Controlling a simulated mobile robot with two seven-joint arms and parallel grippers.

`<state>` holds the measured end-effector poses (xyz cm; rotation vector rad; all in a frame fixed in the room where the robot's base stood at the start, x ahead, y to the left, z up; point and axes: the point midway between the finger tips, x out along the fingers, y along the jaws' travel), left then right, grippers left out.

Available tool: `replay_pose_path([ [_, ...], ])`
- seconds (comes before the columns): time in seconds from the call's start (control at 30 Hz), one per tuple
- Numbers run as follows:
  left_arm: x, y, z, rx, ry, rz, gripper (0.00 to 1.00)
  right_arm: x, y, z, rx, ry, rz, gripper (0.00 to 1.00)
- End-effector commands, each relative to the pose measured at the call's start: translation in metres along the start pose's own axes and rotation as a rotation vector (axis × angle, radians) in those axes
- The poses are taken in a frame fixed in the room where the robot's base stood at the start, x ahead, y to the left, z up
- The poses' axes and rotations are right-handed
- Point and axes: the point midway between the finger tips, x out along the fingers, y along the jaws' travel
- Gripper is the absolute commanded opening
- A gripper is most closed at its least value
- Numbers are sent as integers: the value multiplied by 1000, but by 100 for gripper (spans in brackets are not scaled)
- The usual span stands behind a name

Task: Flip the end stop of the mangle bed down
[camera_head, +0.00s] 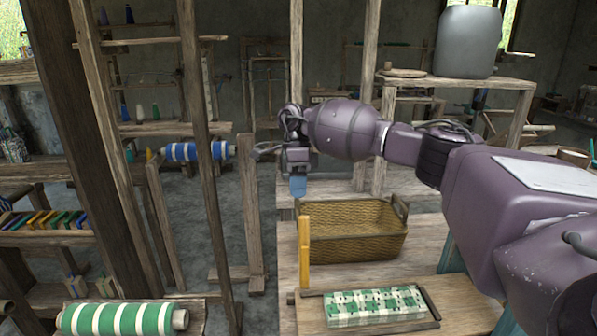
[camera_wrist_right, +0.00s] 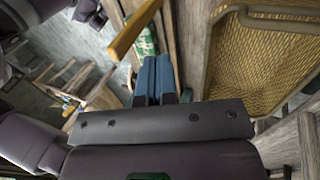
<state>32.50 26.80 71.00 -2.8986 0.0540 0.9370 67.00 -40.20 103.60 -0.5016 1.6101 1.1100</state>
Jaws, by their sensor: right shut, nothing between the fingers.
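A yellow upright bar (camera_head: 304,255), which looks like the end stop, stands at the left end of the mangle bed (camera_head: 432,306). It also shows in the right wrist view (camera_wrist_right: 135,28), at the upper left. A folded green and white checked cloth (camera_head: 375,306) lies on the bed, and part of it shows in the right wrist view (camera_wrist_right: 141,30). My right gripper (camera_head: 298,187), with blue fingertips, is above and behind the bar, apart from it. Its fingers (camera_wrist_right: 156,78) are shut together and empty. My left gripper is not in view.
A woven basket (camera_head: 352,248) sits on the table behind the bed, and in the right wrist view (camera_wrist_right: 225,70) it is to the right of the fingers. Wooden posts (camera_head: 250,215) stand to the left. A green striped roll (camera_head: 120,319) lies at the lower left.

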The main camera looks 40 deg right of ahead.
Motion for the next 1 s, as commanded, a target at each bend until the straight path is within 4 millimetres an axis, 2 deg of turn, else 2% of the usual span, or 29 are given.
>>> replay_pose_path([
  [0.1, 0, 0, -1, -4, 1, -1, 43, 22, 1, 0, -1, 1, 1, 0],
  [0.2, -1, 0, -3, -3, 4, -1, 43, 34, 4, 0, -2, 0, -2, 0],
  [0.3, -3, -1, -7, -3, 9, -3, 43, 36, 18, 0, -4, -1, -3, 0],
  [0.5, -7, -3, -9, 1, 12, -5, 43, 43, 33, 0, -1, 0, -2, 0],
  [1.0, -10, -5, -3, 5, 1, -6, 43, 47, 38, 0, 0, 0, 0, 0],
])
